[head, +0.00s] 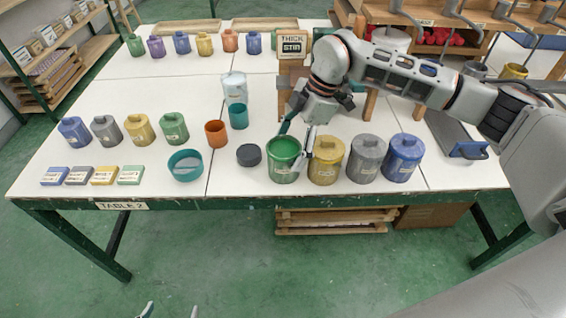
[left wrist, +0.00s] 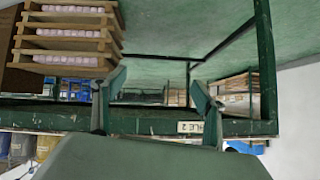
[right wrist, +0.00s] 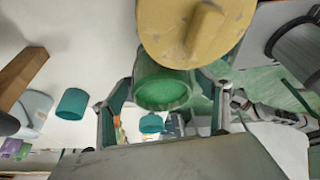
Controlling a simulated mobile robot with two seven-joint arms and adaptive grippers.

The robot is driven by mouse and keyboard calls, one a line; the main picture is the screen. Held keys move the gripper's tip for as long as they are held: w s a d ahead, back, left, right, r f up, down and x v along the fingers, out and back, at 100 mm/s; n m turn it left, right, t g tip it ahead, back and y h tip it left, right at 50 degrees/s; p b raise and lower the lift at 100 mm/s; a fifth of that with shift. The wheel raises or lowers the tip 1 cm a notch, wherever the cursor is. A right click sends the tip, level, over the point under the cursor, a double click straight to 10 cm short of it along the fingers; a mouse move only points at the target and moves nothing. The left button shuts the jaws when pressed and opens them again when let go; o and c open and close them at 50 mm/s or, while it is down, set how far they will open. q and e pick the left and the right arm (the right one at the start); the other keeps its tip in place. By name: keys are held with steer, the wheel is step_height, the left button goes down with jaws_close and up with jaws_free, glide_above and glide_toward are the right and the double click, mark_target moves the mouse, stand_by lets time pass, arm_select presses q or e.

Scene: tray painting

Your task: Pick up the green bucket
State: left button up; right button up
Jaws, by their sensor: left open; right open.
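The open green bucket (head: 283,172) stands upright at the front edge of the table, left of a yellow bucket (head: 326,168). My right gripper (head: 296,137) comes down over it from behind, with its fingers at the bucket's rim. In the right wrist view the green bucket (right wrist: 163,94) shows between the two spread fingers (right wrist: 165,100). I cannot tell whether they touch it. My left gripper (head: 171,311) is open and empty, low in front of the table. The left wrist view shows its fingers (left wrist: 157,100) apart, facing the table's front rail.
A black round lid (head: 249,155) lies left of the green bucket. A grey bucket (head: 366,165) and a blue bucket (head: 404,163) stand to its right. A teal bowl (head: 185,171) and lidded cans, including a green one (head: 173,127), stand farther left. The table (head: 232,183) is bare near its front edge.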

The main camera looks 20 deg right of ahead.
steer(key=x, duration=0.5)
steer(key=shift+d+f+b, duration=0.1)
steer(key=shift+f+b, duration=0.05)
steer(key=shift+b, duration=0.2)
steer(key=c, duration=1.5)
